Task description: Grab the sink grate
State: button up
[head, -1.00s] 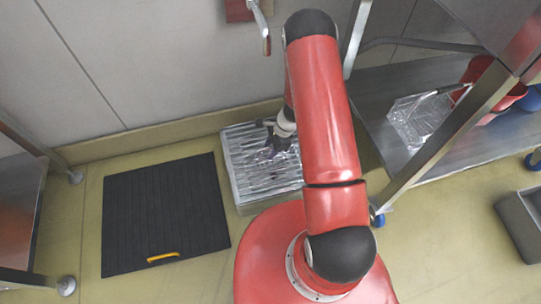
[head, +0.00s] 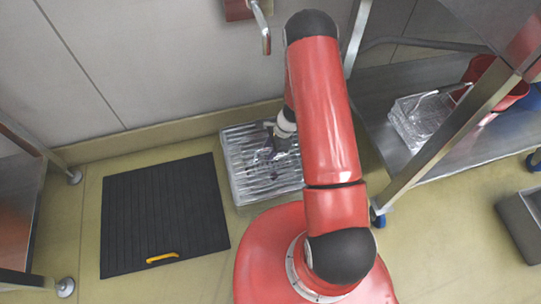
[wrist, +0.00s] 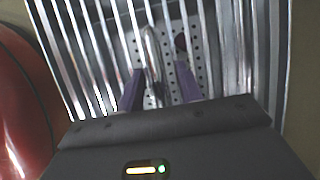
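The sink grate (head: 240,172) is a shiny metal panel of parallel bars over a low square floor sink by the wall. In the wrist view its bars (wrist: 85,60) fill most of the picture. A rounded metal handle (wrist: 151,50) runs up the middle, above a perforated plate. My gripper (wrist: 158,88) points down at the grate, its two purple fingers apart with the handle between them. Gaps seem to show on both sides of the handle. In the head view my gripper (head: 272,148) is over the middle of the grate, and my arm covers the right side.
A black ribbed mat (head: 165,215) with a yellow handle lies on the floor to the left. A metal table with a lower shelf (head: 390,95) stands at right, holding a wire basket (head: 422,115) and a red bucket (head: 500,85). A grey bin (head: 520,220) is at far right.

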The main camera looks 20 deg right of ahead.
grip_shut()
dwell(1.4)
